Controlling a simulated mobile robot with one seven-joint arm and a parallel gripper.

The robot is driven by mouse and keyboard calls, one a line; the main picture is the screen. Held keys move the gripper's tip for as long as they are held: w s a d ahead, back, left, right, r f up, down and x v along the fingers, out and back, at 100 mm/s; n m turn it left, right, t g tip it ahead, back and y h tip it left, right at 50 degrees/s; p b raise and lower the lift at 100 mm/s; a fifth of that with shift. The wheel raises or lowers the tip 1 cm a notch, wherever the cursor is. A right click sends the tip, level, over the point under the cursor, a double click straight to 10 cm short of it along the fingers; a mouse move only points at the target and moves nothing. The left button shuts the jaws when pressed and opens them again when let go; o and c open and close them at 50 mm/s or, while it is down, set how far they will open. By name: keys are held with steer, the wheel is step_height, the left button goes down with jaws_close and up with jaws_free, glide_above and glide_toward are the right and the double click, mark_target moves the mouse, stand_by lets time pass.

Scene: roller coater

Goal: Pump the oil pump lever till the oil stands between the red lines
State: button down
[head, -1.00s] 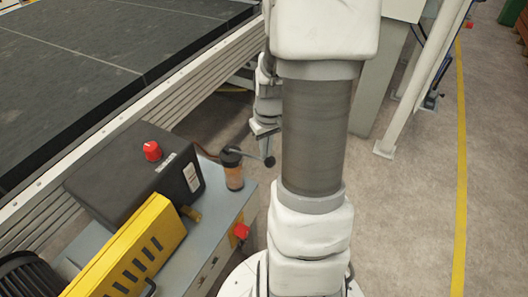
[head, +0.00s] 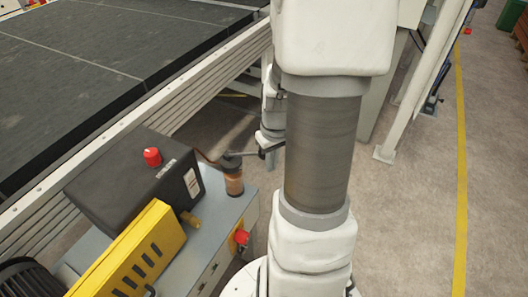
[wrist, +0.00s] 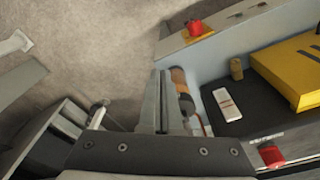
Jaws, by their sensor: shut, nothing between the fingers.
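The oil pump (head: 233,182) is a small amber-brown cylinder with a dark cap on the grey cabinet's far right corner. Its dark lever (head: 247,154) sticks out from the cap to the right, about level. My gripper (head: 268,146) is shut and empty, at the lever's outer end, partly behind my own arm. I cannot tell whether it touches the lever. In the wrist view my shut fingers (wrist: 163,100) partly cover the orange-brown pump body (wrist: 181,88).
The grey cabinet (head: 208,235) carries a black box (head: 135,185) with a red knob, a yellow slotted guard (head: 130,250) and a red button (head: 241,237). The conveyor's ribbed side (head: 190,105) runs behind. The floor to the right is open.

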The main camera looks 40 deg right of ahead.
step_height(320, 180, up, 17)
steer(key=s+p, duration=0.1)
steer(key=p, duration=0.1)
steer(key=shift+s+a+r, duration=0.15)
steer(key=shift+s, duration=0.25)
steer(key=shift+w, duration=0.1)
stand_by(0.6)
